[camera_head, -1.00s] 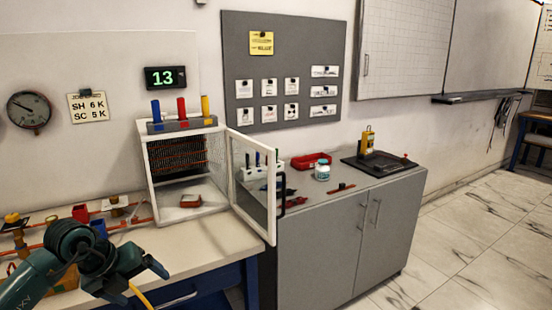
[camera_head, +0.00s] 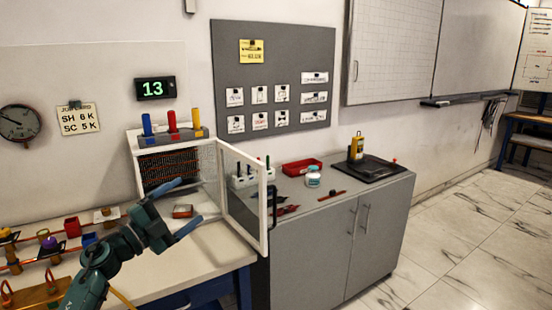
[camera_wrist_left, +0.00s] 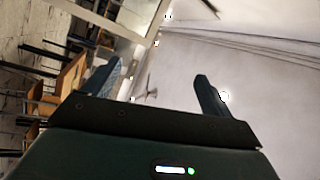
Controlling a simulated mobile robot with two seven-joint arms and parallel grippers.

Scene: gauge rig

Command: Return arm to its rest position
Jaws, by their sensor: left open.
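My left gripper (camera_head: 180,209) is open and empty, raised over the left workbench in front of the white mesh box. In the left wrist view its two fingers (camera_wrist_left: 158,85) stand wide apart with nothing between them. The left arm comes up from the lower left of the head view. The white mesh box (camera_head: 218,155) has its door (camera_head: 244,205) swung open, and a small red-brown block (camera_head: 182,211) shows inside behind the gripper. My right gripper is not in view.
The workbench (camera_head: 215,255) has copper pipes and coloured caps at its left. A grey cabinet (camera_head: 330,240) stands to the right, bearing a red tray (camera_head: 302,167), a white jar (camera_head: 313,178) and a black mat with a yellow device (camera_head: 357,147). Floor at the right is clear.

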